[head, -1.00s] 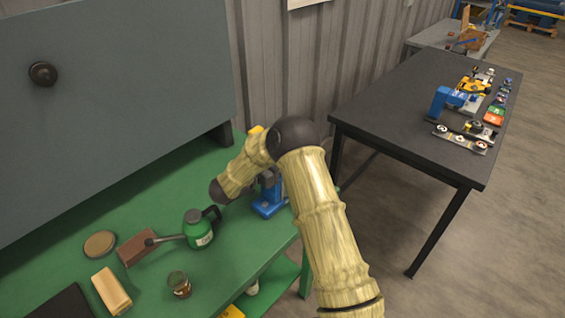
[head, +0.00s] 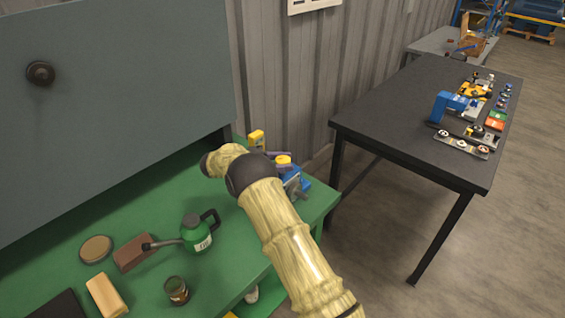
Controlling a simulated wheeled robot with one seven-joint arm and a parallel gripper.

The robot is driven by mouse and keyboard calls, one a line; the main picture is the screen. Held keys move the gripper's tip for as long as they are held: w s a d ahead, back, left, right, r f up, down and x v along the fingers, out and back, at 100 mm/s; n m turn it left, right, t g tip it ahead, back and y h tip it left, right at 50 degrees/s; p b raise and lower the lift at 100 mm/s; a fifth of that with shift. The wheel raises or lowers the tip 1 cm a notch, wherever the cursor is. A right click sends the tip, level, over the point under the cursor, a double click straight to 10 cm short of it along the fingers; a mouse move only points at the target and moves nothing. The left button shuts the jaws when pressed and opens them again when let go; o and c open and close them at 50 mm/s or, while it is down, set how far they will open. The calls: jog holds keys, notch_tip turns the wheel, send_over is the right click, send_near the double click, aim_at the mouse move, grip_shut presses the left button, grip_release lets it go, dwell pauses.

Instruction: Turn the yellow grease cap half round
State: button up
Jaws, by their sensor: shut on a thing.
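A blue stand (head: 303,184) with grey metal parts is at the far right end of the green bench. A small yellow piece (head: 283,160), which looks like the grease cap, shows at its top beside a dark greyish bar. My arm crosses in front, and its dark joint covers the stand's left side. My gripper is hidden behind my arm, so its contact with the cap cannot be seen. How far the cap is turned cannot be told.
Another yellow object (head: 256,138) stands behind my arm. A green oil can (head: 196,236), brown block (head: 133,253), round lid (head: 96,249), tan block (head: 107,295) and glass jar (head: 177,290) are on the green bench (head: 235,262). A dark table (head: 400,120) stands right.

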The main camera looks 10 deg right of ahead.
aim_at(283, 159)
jog(key=shift+m+g+y, duration=0.6)
jog(key=shift+m+g, duration=0.9)
jog(key=shift+g, duration=0.7)
jog(key=o, duration=1)
jog(key=shift+c, duration=0.2)
notch_tip(283, 159, up, 10)
jog(key=shift+r+b, duration=0.1)
jog(key=shift+b, duration=0.25)
